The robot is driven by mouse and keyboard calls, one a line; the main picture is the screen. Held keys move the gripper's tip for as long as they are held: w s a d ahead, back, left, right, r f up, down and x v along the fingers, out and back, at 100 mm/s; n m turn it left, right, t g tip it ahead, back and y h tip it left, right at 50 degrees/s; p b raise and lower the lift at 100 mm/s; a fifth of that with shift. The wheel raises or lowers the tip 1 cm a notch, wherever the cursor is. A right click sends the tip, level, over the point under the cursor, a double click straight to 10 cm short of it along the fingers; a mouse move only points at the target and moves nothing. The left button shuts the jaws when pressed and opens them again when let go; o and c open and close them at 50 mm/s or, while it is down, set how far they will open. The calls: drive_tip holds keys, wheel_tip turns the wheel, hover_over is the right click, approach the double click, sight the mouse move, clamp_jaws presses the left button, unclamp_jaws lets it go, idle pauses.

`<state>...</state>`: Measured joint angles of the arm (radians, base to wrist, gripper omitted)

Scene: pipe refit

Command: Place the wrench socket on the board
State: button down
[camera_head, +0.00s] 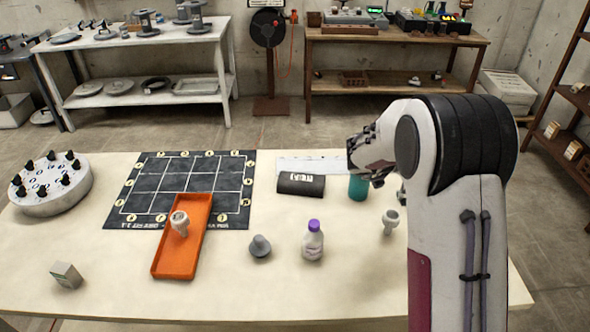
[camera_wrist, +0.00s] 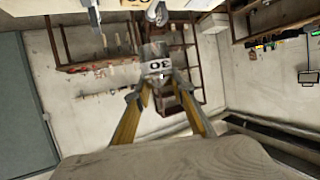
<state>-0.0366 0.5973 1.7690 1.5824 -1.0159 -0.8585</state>
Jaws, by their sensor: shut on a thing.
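The board (camera_head: 149,182) is a dark mat with a white grid and round yellow marks, lying at the back left of the table. My gripper (camera_head: 362,157) is raised over the table's back right, well to the right of the board. In the wrist view its fingers (camera_wrist: 157,88) are closed on a grey metal piece with a white label reading 30 (camera_wrist: 157,66), which looks like the wrench socket. In the head view the held piece is hard to make out against my gripper.
An orange tray (camera_head: 165,262) overlaps the board's front edge, with a grey-white fitting (camera_head: 180,222) in it. A round pegged stand (camera_head: 50,205) is at left.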

drive_tip(key=w+a+r+n+t+y, duration=0.25)
drive_tip(key=w+a+n+t, duration=0.25)
drive_tip(key=w+a, duration=0.55)
drive_tip(key=n+y, duration=1.5)
drive_tip(key=y, duration=0.2)
hover_over(225, 197)
wheel_tip(225, 197, down, 6)
drive_tip(key=shift+t, duration=0.3)
drive_tip(key=shift+w+f, duration=0.1)
drive_tip(key=shift+f, duration=2.3)
drive_tip(key=shift+f, duration=3.1)
drive_tip(key=shift+f, duration=0.1)
drive_tip(key=shift+f, duration=1.8)
